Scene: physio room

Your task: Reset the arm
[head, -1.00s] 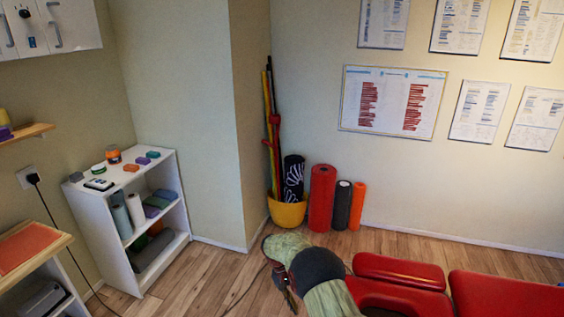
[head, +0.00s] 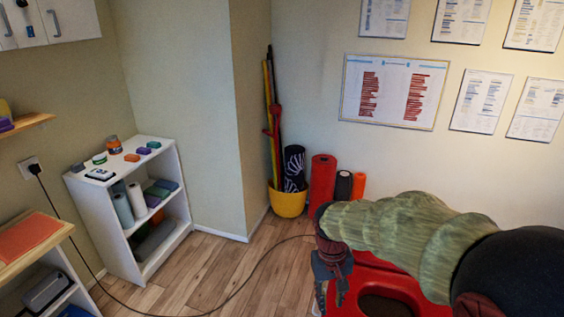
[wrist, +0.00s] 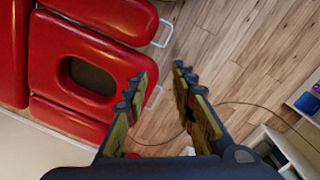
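My arm, in a green patterned sleeve, reaches in from the right in the head view. My gripper (head: 322,300) hangs at its end, pointing down in front of the red treatment table (head: 385,272). In the wrist view my gripper (wrist: 160,78) has its two fingers apart, with only wooden floor showing between the tips. It is open and empty. The red table (wrist: 98,38) with its dark face opening lies to the left of the fingers there, and part of it is hidden by the left finger.
A white shelf unit (head: 129,215) with small items stands at the left. A yellow bucket (head: 287,203) and a red roller (head: 322,180) stand by the back wall. A dark cable (head: 254,272) crosses the floor. The wooden floor (head: 215,262) between shelf and table is otherwise clear.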

